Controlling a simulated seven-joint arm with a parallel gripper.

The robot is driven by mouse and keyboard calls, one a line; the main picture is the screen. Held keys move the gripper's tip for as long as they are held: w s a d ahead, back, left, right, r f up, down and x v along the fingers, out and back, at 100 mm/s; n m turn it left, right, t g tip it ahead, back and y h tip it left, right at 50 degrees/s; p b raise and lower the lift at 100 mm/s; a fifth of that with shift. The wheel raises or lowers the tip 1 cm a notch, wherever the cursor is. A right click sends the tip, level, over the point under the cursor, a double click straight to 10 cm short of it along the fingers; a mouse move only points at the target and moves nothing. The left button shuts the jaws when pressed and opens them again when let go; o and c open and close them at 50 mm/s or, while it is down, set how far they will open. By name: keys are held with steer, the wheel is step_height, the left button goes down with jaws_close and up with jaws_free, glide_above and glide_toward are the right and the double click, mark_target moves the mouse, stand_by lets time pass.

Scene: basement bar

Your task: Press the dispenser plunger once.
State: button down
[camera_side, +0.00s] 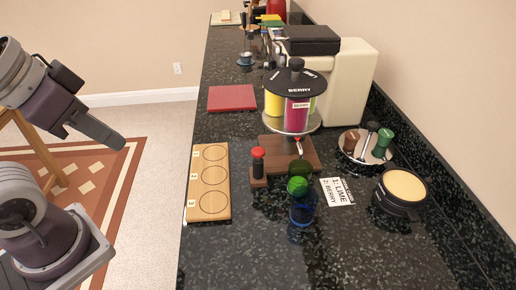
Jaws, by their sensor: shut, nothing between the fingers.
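The dispenser (291,119) stands on a brown wooden base on the dark counter. It carries several coloured cylinders under a black round top marked BERRY, and the magenta cylinder with a BERRY label faces the camera. A black knob (296,64) sticks up from the top. A small stand (258,165) with a red-and-black upright piece sits just left of the base; I cannot tell which part is the plunger. My gripper (118,142) is shut and empty, left of the counter over the floor, well apart from the dispenser.
A wooden board (222,205) with marked circles lies at the counter's left edge. Green and blue glassware (302,208), a LIME and BERRY card (337,192), a round tray (349,149) and a black tub (390,211) stand nearby. A cream machine (349,83) is behind. The near counter is clear.

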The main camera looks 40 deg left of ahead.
steer(key=w+m, duration=0.2)
steer(key=w, duration=0.4)
steer(key=m+t+h, duration=0.1)
steer(key=m+t, duration=0.2)
steer(key=m, duration=0.6)
glide_above(255, 152)
step_height(255, 152, down, 2)
steer(key=shift+f, duration=0.25)
steer(key=shift+f, duration=4.4)
steer(key=shift+f, duration=0.4)
